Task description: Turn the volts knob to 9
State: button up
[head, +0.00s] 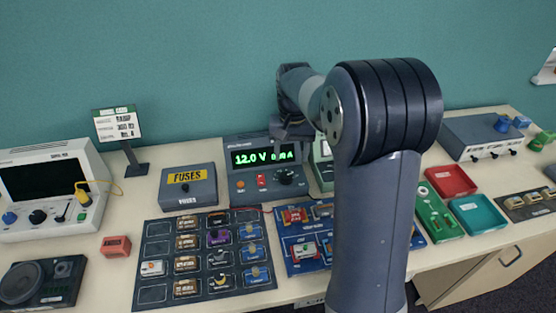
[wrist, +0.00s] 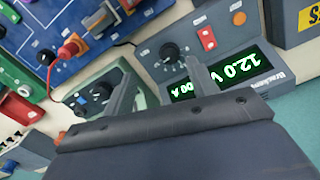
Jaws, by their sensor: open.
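The power supply (head: 250,196) is a grey box with a green display (head: 262,156) that reads 12.0 V and a smaller amps figure. A black knob (head: 287,177) sits on its front at the right, and it also shows in the wrist view (wrist: 170,52); its label is too small to read. My gripper (head: 294,138) is open and empty above the right part of the supply. In the wrist view its two fingers (wrist: 163,72) are apart and point toward the knob, with no visible contact. The wrist view shows the supply upside down.
A second device (wrist: 103,93) with a dark knob stands close beside the supply. A red switch (head: 262,181) and an orange button (head: 240,184) are left of the knob. The fuses box (head: 188,194) stands further left. A blue circuit board (head: 300,262) with a red lead lies in front.

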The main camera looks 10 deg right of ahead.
aim_at(286, 175)
jog(key=w+f, duration=0.1)
jog(key=f, duration=0.2)
jog(key=w+f+p, duration=0.1)
jog(key=f, duration=0.3)
jog(key=w+f, duration=0.1)
jog(key=f, duration=0.2)
jog(key=shift+a+f+p, duration=0.25)
jog(key=shift+f+p, duration=0.1)
jog(key=shift+f, duration=0.05)
jog(key=c, duration=1)
jog(key=shift+o, duration=0.2)
